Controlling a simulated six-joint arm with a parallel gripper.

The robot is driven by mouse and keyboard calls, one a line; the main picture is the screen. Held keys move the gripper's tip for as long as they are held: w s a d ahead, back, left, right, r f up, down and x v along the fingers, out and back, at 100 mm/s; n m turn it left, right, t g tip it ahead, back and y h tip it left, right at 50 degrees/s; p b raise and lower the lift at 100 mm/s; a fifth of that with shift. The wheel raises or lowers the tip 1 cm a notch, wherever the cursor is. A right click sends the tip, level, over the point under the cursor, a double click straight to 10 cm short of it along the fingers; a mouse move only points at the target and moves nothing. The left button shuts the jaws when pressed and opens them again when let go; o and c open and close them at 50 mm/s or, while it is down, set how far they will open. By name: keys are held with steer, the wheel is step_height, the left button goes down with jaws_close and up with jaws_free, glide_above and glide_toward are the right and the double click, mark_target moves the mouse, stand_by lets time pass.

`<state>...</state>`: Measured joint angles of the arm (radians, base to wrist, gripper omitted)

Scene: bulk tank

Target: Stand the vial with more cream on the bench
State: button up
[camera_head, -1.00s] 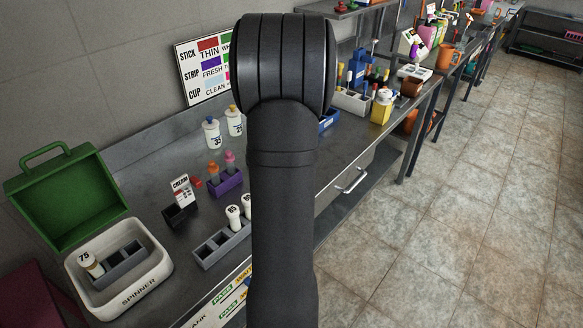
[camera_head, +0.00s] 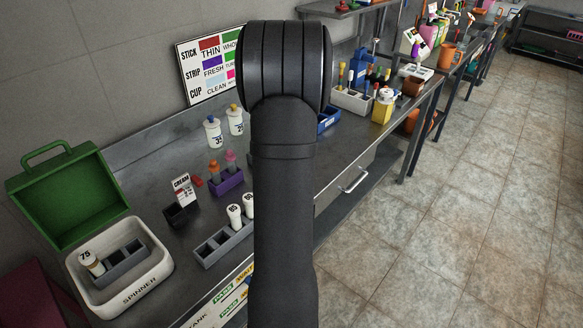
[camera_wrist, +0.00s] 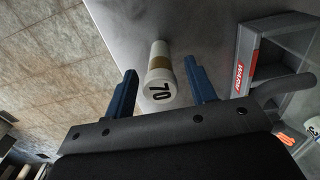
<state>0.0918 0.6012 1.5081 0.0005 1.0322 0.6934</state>
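In the wrist view, a white-capped vial marked 70 (camera_wrist: 160,86) with a tan band stands between the two blue fingers of my gripper (camera_wrist: 162,92). Gaps show on both sides of it, so the gripper looks open around it. In the head view my arm hides the gripper and this vial. A vial marked 75 (camera_head: 91,262) sits in the spinner (camera_head: 152,283), whose green lid (camera_head: 70,190) is up. A vial marked 85 (camera_head: 234,216) stands in a grey rack (camera_head: 212,252), with another white-capped vial (camera_head: 248,204) beside it, partly hidden by my arm.
A small black holder (camera_head: 176,217) stands by the CREAM card (camera_head: 182,187). A purple block (camera_head: 228,182) and two white bottles (camera_head: 214,132) stand behind. In the wrist view, a grey tray (camera_wrist: 246,50) with a red label is right of the gripper. Bare bench (camera_head: 150,190) shows at left.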

step_height(320, 180, up, 12)
steer(key=shift+r, duration=0.2)
stand_by(0.4)
steer(key=shift+f, duration=0.1)
step_height(320, 180, down, 13)
steer(key=shift+r, duration=2.3)
steer(key=shift+f, duration=0.1)
